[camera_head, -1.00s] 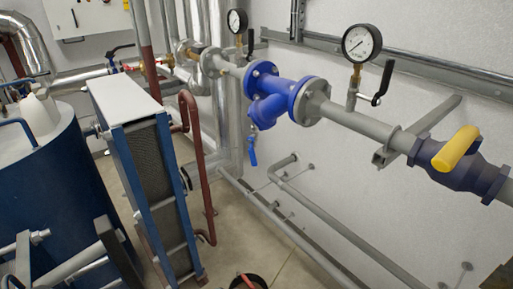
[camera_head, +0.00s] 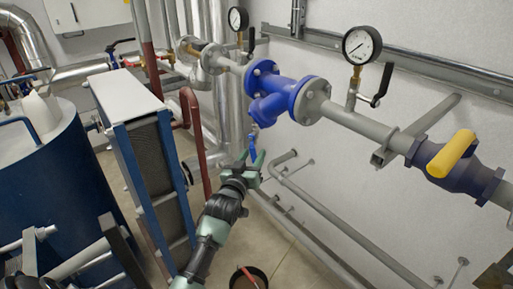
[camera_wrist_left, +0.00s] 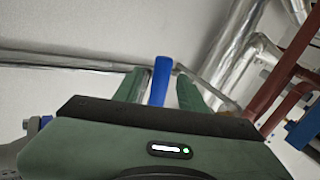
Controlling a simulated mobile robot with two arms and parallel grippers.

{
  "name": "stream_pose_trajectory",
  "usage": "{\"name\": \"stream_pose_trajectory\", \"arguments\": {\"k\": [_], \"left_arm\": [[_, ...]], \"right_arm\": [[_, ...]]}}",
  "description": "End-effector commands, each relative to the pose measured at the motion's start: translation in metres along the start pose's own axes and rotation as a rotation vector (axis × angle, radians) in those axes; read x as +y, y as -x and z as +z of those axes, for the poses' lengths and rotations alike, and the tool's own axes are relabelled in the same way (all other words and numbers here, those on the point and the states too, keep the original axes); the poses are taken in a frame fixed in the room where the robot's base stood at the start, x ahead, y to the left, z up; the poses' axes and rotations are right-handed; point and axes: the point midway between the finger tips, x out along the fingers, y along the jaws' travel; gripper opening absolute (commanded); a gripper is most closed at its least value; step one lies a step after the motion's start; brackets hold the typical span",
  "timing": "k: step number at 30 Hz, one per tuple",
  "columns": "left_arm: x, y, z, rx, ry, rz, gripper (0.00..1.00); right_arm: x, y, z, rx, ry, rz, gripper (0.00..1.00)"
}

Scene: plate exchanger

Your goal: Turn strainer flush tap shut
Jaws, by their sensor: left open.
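The strainer (camera_head: 270,104) is a blue flanged body on the grey pipe along the wall. Its small flush tap with a blue lever (camera_head: 253,146) hangs below it. In the left wrist view the blue lever (camera_wrist_left: 160,80) stands between my two green fingertips. My left gripper (camera_head: 254,160) is open around the lever, and it shows in the left wrist view (camera_wrist_left: 160,88). There is a visible gap to the right finger; contact on the left side is hard to tell. The tap's body is hidden in the wrist view. My right gripper is not in view.
A plate exchanger (camera_head: 150,150) with blue frame stands left of my arm, beside a dark red pipe (camera_head: 195,130). A black bucket (camera_head: 248,278) is on the floor. Grey pipes (camera_head: 320,220) run low along the wall. A yellow-handled valve (camera_head: 452,154) sits at right.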

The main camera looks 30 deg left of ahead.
Motion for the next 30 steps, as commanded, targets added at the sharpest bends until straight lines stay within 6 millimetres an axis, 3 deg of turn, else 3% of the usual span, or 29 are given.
{"name": "stream_pose_trajectory", "arguments": {"k": [3, 9, 19, 20, 24, 30], "left_arm": [[0.001, -0.018, -0.002, -0.001, -0.001, 0.0, 0.41], [0.0, -0.035, 0.0, -0.002, -0.001, 0.0, 0.41], [0.0, -0.038, 0.001, -0.001, -0.001, 0.0, 0.41], [0.0, -0.038, 0.001, -0.001, -0.001, 0.0, 0.38], [0.0, -0.038, 0.001, -0.002, -0.001, 0.0, 0.0], [0.0, -0.038, 0.001, -0.002, -0.001, 0.0, 0.0]], "right_arm": [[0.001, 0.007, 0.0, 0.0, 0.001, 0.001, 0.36], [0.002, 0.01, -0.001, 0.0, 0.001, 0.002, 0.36], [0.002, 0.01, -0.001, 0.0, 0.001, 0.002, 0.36], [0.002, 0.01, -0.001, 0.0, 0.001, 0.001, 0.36], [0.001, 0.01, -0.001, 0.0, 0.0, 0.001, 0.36], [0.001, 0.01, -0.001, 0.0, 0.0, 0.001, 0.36]]}}
